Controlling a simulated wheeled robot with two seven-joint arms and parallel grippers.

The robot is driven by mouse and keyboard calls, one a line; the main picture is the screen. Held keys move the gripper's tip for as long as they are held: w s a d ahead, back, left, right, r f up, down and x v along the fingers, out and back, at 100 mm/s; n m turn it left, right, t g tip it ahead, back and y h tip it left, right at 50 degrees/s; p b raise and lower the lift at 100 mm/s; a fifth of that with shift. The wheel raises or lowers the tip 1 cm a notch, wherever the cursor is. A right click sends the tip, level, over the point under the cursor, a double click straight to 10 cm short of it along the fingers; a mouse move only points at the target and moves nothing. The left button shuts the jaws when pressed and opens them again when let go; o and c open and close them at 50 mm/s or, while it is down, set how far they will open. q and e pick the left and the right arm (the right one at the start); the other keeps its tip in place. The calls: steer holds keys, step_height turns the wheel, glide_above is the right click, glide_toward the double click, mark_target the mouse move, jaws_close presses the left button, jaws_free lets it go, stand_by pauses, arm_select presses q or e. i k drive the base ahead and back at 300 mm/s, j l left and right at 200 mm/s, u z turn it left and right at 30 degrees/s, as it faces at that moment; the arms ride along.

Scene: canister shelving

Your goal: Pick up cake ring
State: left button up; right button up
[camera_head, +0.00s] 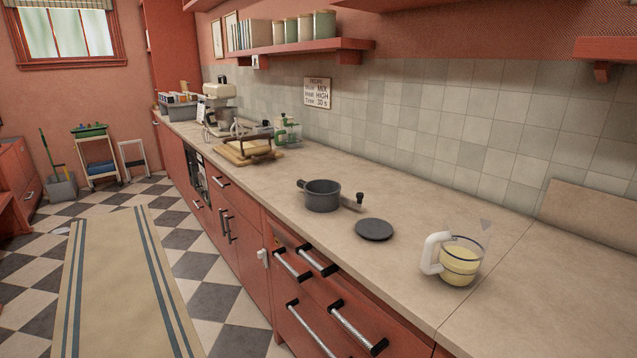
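I cannot clearly make out a cake ring in the head view. A dark flat round disc (374,229) lies on the counter (300,170), right of a dark grey pot (322,196) with a handle; I cannot tell whether the disc is a lid or something else. Neither of my grippers is in view.
A clear jug of yellow content (459,266) with a white handle stands near the counter's front edge. Wooden boards (240,155), a green-topped rack (287,131) and a cream stand mixer (219,91) are farther back. Red shelves (310,46) overhang the counter.

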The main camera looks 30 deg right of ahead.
mark_target(321, 196)
steer(key=i+j+z, duration=0.1)
steer(key=i+z, duration=0.35)
steer(key=i+j+z, duration=0.25)
steer(key=z, duration=0.2)
steer(key=i+j+z, duration=0.6)
steer(key=j+z, duration=0.3)
steer(key=l, duration=0.1)
